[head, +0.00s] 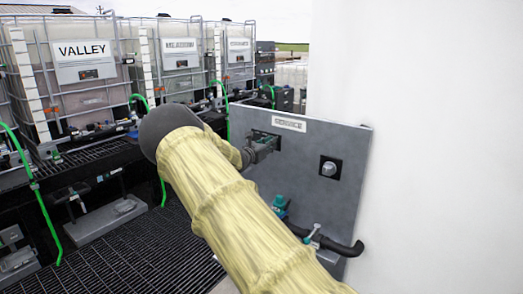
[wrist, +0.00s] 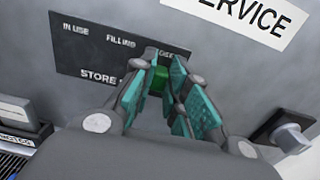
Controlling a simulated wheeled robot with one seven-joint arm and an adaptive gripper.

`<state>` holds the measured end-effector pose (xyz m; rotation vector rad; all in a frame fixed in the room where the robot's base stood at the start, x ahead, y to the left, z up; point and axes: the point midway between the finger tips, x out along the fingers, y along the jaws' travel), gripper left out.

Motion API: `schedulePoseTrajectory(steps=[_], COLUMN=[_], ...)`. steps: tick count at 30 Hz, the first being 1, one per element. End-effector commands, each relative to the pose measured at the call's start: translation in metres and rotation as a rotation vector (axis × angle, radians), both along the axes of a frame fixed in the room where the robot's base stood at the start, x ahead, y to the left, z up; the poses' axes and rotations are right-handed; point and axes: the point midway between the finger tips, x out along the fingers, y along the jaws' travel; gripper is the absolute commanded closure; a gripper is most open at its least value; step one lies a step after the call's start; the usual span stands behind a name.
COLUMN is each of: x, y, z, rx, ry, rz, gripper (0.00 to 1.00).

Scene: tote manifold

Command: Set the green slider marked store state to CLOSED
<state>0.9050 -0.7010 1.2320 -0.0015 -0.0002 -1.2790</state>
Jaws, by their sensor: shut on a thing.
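The green slider (wrist: 158,78) shows in the wrist view between my fingertips, at the right part of a dark label plate (wrist: 80,45). The plate reads IN USE, FILLING and a third word at the right, partly covered by my finger. STORE and a hidden rest stand below. The slider sits just under the third word. My gripper (wrist: 160,90) has teal pads and is shut on the slider, which they partly hide. In the head view my gripper (head: 262,146) reaches the plate on the grey panel (head: 345,200); the slider is hidden there.
A SERVICE sign (head: 290,124) is above the plate. A teal valve and black hose (head: 340,246) are low on the panel. Caged totes, one marked VALLEY (head: 82,55), stand at the left. A white wall is at the right.

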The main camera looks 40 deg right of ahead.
Motion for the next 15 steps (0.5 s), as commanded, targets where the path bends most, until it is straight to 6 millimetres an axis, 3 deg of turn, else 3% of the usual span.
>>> schedulePoseTrajectory(steps=[12, 13, 15], x=[-0.0049, -0.0050, -0.0051], y=[-0.0002, -0.0003, -0.0002], z=[-0.0005, -0.0006, -0.0008], rx=[0.000, 0.000, 0.000], ry=[0.002, 0.002, 0.002], rz=[-0.003, -0.003, -0.003], gripper=[1.00, 0.82, 0.70])
